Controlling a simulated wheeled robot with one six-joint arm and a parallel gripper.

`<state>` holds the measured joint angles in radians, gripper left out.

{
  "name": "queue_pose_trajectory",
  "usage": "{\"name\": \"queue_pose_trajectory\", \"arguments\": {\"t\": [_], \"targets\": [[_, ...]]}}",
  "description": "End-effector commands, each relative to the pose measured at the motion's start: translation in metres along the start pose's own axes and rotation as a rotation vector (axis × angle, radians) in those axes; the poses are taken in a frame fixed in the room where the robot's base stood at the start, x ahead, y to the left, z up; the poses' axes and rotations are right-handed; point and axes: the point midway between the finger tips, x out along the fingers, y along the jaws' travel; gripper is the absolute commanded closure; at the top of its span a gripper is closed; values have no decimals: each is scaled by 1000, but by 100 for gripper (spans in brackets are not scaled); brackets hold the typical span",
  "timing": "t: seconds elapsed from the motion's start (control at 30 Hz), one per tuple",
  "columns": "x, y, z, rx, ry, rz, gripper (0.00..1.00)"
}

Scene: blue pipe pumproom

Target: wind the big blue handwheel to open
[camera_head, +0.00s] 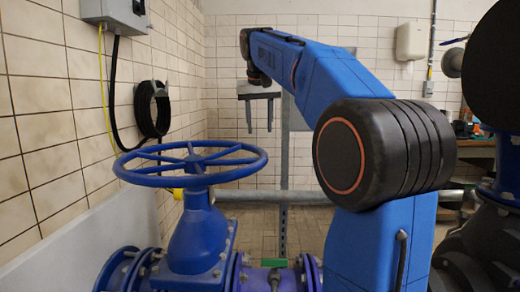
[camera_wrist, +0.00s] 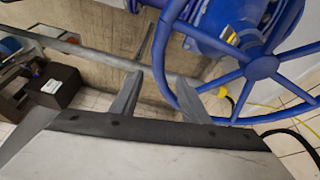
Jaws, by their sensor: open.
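The big blue handwheel (camera_head: 193,160) lies about level on top of a blue valve body (camera_head: 197,235), left of centre in the head view. Its rim and several spokes are clear of obstruction there. My gripper (camera_head: 260,130) hangs above and to the right of the wheel, fingers down, open and empty. In the wrist view, the handwheel (camera_wrist: 262,67) fills the right side. My gripper's two fingers (camera_wrist: 157,80) are apart there, with the right finger overlapping the near rim in the picture. No contact with the wheel shows.
A tiled wall with a grey box (camera_head: 117,14) and a black cable coil (camera_head: 152,110) stands left of the wheel. A grey horizontal pipe (camera_head: 300,197) runs behind it. Large dark pipework (camera_head: 490,240) stands at the right. The air above the wheel is free.

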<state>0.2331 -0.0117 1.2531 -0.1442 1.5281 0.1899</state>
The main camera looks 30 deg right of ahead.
Motion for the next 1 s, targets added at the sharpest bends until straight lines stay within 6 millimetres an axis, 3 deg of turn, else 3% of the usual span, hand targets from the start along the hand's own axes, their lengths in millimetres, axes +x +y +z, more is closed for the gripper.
{"name": "queue_pose_trajectory", "arguments": {"t": [0.3, 0.5, 0.7, 1.0], "targets": [[56, 0, 1, 0, -3, 1, 58], [83, 0, 0, 0, -2, 1, 58], [95, 0, 0, 0, -1, 0, 58], [96, 0, 0, 0, -1, 0, 58]]}}
